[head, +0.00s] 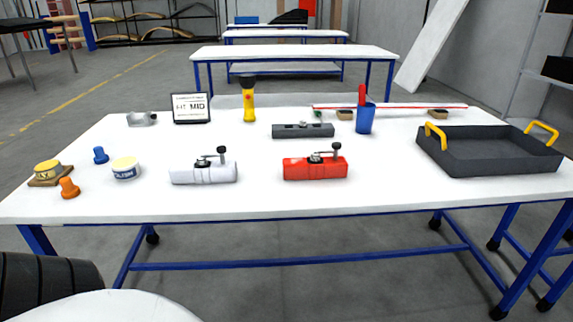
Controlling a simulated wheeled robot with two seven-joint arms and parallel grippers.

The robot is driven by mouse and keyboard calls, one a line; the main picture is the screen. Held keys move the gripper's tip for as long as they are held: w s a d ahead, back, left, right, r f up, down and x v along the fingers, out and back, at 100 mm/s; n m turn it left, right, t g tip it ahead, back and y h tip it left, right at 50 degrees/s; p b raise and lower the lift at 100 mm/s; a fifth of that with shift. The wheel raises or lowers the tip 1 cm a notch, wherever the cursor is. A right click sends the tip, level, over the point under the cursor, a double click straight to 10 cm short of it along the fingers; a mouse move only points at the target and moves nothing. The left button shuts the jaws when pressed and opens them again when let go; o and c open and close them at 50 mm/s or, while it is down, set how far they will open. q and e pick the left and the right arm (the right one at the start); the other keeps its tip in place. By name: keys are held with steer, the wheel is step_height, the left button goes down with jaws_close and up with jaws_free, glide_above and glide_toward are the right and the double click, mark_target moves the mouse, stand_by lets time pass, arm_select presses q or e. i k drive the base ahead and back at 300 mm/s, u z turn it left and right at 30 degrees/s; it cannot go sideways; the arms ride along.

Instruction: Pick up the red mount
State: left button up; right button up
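The red mount (315,168) is a red block with a dark clamp and a black-knobbed lever on top. It lies near the front middle of the white table (260,203). A similar white mount (203,173) lies to its left, and a dark grey one (303,131) lies behind it. Neither of my grippers shows in the head view, and nothing touches the red mount.
A dark tray (487,172) with yellow handles stands at the right. A blue cup (365,120), a yellow flashlight (249,104) and a sign (190,108) stand farther back. A white tub (126,170) and small knobs are at the left. Bare tabletop surrounds the red mount's front.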

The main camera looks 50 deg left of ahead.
mark_target(298, 167)
steer(key=u, duration=1.1)
steer(key=i, duration=0.25)
steer(key=z, duration=0.35)
